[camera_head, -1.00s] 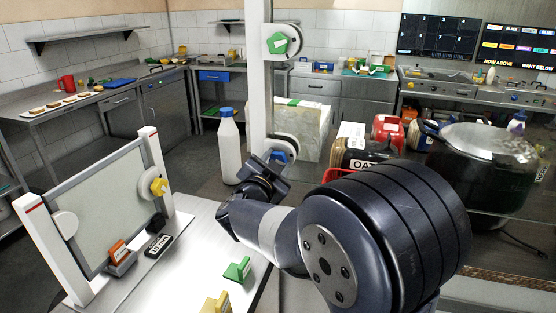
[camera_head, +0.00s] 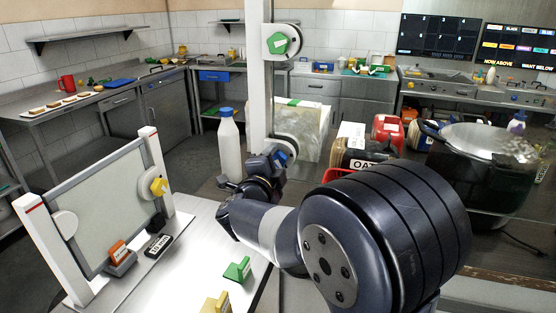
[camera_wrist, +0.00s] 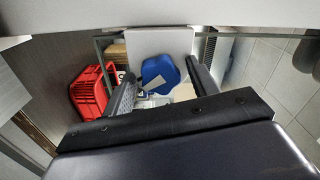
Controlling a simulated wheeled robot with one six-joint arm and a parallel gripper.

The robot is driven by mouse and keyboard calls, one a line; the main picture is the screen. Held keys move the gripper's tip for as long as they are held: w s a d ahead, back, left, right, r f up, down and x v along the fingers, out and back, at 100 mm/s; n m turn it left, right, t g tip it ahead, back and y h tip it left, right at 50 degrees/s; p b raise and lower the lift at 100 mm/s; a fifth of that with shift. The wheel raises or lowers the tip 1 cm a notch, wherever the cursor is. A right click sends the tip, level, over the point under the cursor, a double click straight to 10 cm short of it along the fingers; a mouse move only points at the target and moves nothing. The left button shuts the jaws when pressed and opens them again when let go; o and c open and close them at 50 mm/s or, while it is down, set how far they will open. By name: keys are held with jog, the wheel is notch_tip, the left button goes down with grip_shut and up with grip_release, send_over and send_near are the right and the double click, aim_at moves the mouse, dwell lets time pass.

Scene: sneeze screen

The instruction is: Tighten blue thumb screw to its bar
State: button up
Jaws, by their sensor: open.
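The blue thumb screw (camera_wrist: 160,74) has a marked lobed head and shows between my gripper's two fingers in the wrist view. In the head view it is a small blue patch (camera_head: 282,158) at the lower white disc (camera_head: 288,147) of the tall white bar (camera_head: 260,90). My gripper (camera_wrist: 161,84) is open, with one finger on each side of the blue head; I cannot tell whether either touches it. In the head view my gripper (camera_head: 268,165) is beside the screw and partly hides it. The screw's shaft is hidden.
A green thumb screw (camera_head: 279,43) sits higher on the bar. A white bottle (camera_head: 229,145) stands left of it. A screen panel (camera_head: 105,205) with a yellow thumb screw (camera_head: 158,187) is at left. A red basket (camera_wrist: 90,92) and a large pot (camera_head: 480,165) are to the bar's right.

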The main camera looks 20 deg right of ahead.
jog(key=shift+v, duration=3)
jog(key=x, duration=0.5)
jog(key=shift+w+d, duration=0.25)
jog(key=shift+d, duration=0.05)
jog(key=shift+w+d, duration=0.1)
jog(key=shift+w, duration=0.15)
jog(key=shift+n, duration=0.8)
jog(key=shift+s, duration=0.1)
